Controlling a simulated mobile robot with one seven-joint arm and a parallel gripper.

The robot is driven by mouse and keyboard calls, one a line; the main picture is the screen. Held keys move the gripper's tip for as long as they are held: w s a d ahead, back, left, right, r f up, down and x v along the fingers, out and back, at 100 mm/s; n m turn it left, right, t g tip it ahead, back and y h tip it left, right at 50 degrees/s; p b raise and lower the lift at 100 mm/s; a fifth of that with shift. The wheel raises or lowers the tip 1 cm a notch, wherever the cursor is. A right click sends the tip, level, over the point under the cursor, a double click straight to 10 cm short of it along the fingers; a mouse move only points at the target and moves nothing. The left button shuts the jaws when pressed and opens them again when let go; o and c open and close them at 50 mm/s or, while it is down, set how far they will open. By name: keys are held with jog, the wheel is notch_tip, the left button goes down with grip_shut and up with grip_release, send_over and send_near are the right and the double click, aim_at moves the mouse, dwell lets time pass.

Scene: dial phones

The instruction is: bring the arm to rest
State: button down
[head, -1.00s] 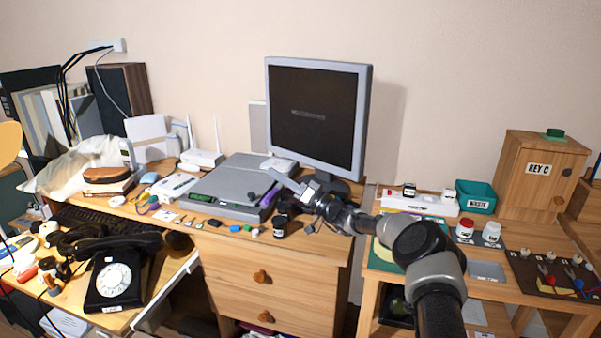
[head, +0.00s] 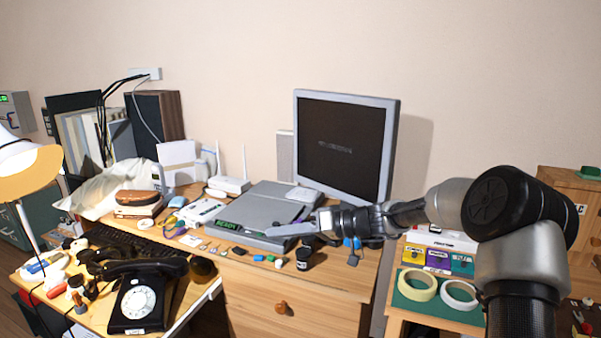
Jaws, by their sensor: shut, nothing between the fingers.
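My arm comes in from the lower right and reaches left across the desk in the head view. My gripper (head: 276,230) is shut and empty, just in front of the grey flat device (head: 262,206) with a green lit "READY" display. I cannot tell whether it touches the device. A black dial phone (head: 141,298) sits on the lower left surface with its handset on top.
A monitor (head: 343,143) stands behind the gripper. A small dark jar (head: 304,258) and small coloured items lie near the desk's front edge. Tape rolls (head: 417,285) lie on the right table. A lamp (head: 25,165) stands at the left. The air above the desk is clear.

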jog(key=s+d+r+g+h, duration=0.2)
jog(key=s+h, duration=0.5)
jog(key=s, duration=0.8)
jog(key=s+d+r+m+t+h, duration=0.2)
jog(key=s+d+m+h, duration=0.2)
jog(key=s+d, duration=0.55)
jog(key=s+d+r+m+t+h, duration=0.2)
jog(key=s+d+m+t+h, duration=0.15)
jog(key=s+d, duration=0.6)
notch_tip(320, 180, up, 24)
jog(key=s+a+p, duration=0.2)
jog(key=p, duration=2.2)
jog(key=shift+a+g, duration=0.25)
jog(key=shift+g, duration=0.2)
jog(key=shift+h, duration=0.25)
